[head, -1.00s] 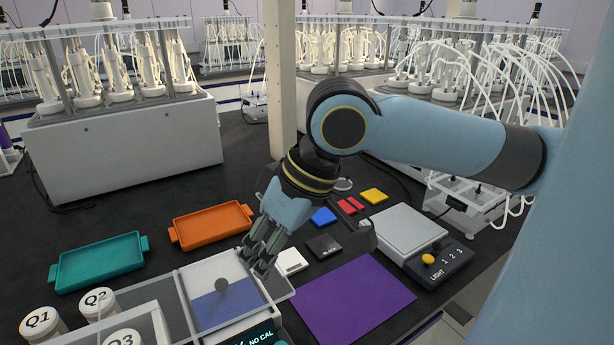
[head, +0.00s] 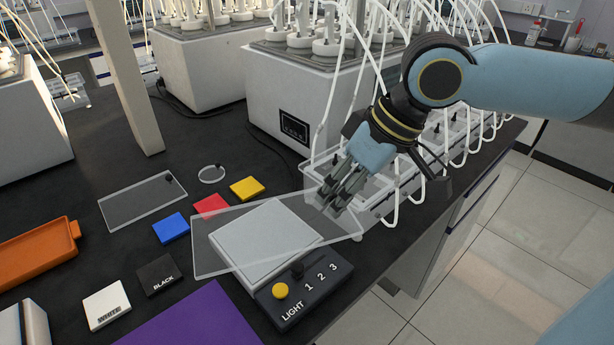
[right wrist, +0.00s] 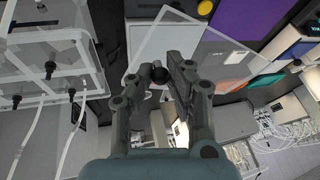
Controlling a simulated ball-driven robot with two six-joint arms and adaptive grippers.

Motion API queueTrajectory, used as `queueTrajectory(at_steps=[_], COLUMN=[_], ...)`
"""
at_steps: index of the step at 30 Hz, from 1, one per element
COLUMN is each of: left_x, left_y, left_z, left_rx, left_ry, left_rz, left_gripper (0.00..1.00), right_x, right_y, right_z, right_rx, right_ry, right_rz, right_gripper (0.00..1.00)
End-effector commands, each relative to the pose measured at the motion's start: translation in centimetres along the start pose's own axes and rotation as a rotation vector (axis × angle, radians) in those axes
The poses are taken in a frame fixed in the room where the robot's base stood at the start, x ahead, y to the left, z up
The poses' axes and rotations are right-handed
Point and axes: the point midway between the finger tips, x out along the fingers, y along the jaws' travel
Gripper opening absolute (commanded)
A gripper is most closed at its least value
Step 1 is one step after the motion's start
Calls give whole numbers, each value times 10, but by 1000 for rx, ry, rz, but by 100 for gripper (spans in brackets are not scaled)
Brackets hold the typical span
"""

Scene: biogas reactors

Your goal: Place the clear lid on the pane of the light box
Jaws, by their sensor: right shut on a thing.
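My right gripper (head: 338,192) is shut on the clear lid (head: 203,245), near the lid's right end. In the right wrist view the fingertips (right wrist: 165,78) close on a dark knob, and the lid (right wrist: 215,55) spreads away from them. The lid is over the light box (head: 257,277), whose pale square pane (head: 268,207) shows through it. The lid looks slightly turned relative to the pane and overhangs it left and right. I cannot tell whether it touches the pane. My left gripper is not in view.
The light box's dark control panel (head: 320,293) has a yellow button. Blue (head: 171,228), red (head: 211,206) and yellow (head: 247,188) tiles lie left and behind. Another clear plate (head: 140,205) lies farther left. A clear rack with tubes (head: 385,190) stands close behind my gripper.

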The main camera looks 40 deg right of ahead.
Motion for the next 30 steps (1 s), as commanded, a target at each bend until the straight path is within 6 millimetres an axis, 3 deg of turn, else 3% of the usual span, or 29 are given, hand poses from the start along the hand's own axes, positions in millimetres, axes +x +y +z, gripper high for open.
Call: queueTrajectory(at_steps=[8,21,26,30], left_x=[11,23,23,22], left_y=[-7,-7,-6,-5], left_z=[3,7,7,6], left_rx=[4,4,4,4], left_ry=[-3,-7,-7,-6], left_rz=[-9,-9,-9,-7], left_gripper=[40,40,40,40], right_x=[15,96,109,126], right_y=[8,23,26,30], right_z=[-6,-71,-79,-72], right_rx=[3,1,-3,-2], right_ry=[8,3,0,-3], right_rz=[-4,-9,-6,-6], right_gripper=[0,0,0,0])
